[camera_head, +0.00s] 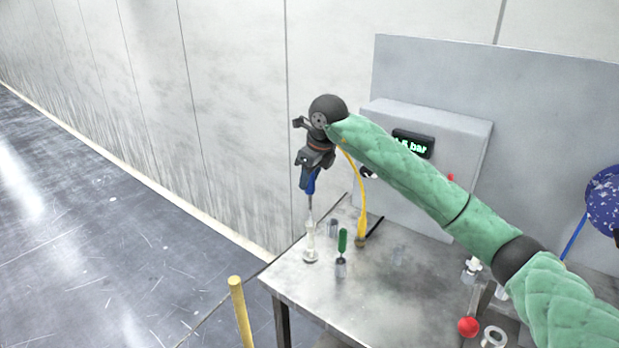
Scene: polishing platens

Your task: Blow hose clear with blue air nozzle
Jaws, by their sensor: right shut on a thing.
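My right gripper (313,168) is shut on the blue air nozzle (309,182), above the table's far left corner. The nozzle points straight down, and its thin tip reaches the top of a slim whitish upright piece (310,243) on the table. I cannot tell whether the tip is inside it or just above it. A yellow hose (359,190) hangs from behind my right arm down to a yellow fitting on the table. I cannot tell which thing is the hose to be blown clear. My left gripper is not in view.
The metal table (320,289) also bears a green-handled tool (342,241), a red ball knob (468,327) and a white ring (493,338). Behind stands a grey box with a lit display (412,144) reading in bar. A yellow post (241,312) stands at the front left.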

